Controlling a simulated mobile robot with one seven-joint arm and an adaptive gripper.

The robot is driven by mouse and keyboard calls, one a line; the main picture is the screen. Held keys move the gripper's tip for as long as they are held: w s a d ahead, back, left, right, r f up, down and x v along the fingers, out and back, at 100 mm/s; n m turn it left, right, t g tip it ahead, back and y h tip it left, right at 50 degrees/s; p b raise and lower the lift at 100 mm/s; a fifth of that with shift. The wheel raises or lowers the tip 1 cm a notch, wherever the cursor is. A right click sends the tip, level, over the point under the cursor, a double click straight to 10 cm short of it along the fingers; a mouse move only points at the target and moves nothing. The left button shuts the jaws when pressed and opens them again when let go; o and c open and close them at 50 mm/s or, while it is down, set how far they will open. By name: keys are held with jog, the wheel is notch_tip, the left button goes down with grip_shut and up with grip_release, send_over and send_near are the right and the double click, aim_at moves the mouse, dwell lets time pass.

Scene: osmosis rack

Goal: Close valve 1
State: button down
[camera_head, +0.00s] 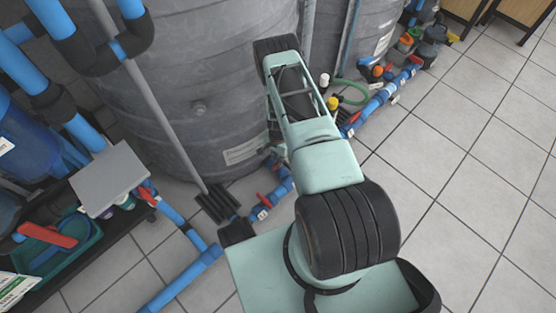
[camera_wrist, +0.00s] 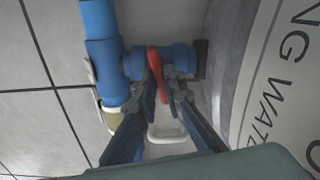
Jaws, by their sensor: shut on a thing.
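In the wrist view, a red valve handle (camera_wrist: 154,62) sits on a short blue branch pipe (camera_wrist: 182,56) between a thicker blue pipe (camera_wrist: 103,58) and the grey tank. The handle runs roughly across this branch. My gripper (camera_wrist: 166,86) has its two dark fingers on either side of the handle's near end and is shut on it. A pale tag-like piece (camera_wrist: 167,127) shows between the fingers; I cannot read any number on it.
The large grey tank (camera_head: 190,95) stands close beside the arm; its wall and lettered label (camera_wrist: 285,80) fill the wrist view's right. Other red handles (camera_head: 262,199) sit on the floor pipes. A dark shelf (camera_head: 95,255) with a green tray stands left. Tiled floor (camera_head: 470,180) is clear at right.

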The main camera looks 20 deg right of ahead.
jog(key=shift+m, duration=1.1)
jog(key=c, duration=2)
grip_release()
notch_tip(320, 180, up, 12)
jog(key=shift+r, duration=0.1)
